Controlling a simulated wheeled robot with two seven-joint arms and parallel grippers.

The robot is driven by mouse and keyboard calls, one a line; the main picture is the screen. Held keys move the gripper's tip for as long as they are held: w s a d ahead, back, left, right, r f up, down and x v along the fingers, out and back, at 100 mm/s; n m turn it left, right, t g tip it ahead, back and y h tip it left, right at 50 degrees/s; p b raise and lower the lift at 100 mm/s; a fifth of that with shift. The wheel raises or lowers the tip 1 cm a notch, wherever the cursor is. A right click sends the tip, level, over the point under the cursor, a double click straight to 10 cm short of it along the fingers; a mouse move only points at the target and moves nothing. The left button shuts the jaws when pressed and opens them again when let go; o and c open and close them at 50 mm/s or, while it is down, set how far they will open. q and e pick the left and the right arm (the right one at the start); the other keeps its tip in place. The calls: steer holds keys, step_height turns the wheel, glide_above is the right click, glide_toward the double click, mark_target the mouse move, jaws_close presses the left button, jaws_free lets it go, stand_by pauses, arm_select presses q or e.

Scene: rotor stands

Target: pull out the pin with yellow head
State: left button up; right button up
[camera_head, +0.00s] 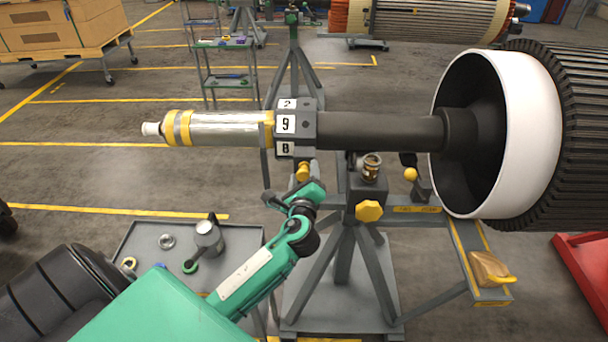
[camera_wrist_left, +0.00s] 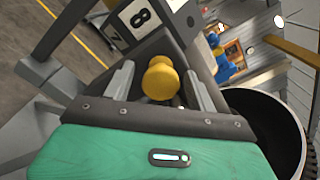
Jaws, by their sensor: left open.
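The pin with the yellow head (camera_head: 303,171) sits under the dark numbered block (camera_head: 309,128) on the rotor shaft. Its head hangs below the block; the rest of the pin is hidden. In the left wrist view the round yellow head (camera_wrist_left: 160,78) lies between the two fingers. My left gripper (camera_head: 291,180) comes up from below, close to the block. In the left wrist view its grey fingers (camera_wrist_left: 161,68) are open on either side of the head, with a gap showing at each side. The numbered block (camera_wrist_left: 140,20) is just beyond. My right gripper is not seen.
A grey stand (camera_head: 342,255) carries the shaft, with a yellow knob (camera_head: 369,211) at its front. The large black rotor (camera_head: 575,130) with a white ring (camera_head: 535,125) fills the right. A grey cart (camera_head: 140,240) with small parts stands lower left.

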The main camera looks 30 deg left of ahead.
mark_target(304, 178)
arm_select(q)
jaws_close()
steer(key=shift+p+v, duration=0.35)
steer(key=shift+v, duration=1.4)
steer(key=shift+f, duration=0.1)
jaws_free()
steer(key=shift+s, duration=0.15)
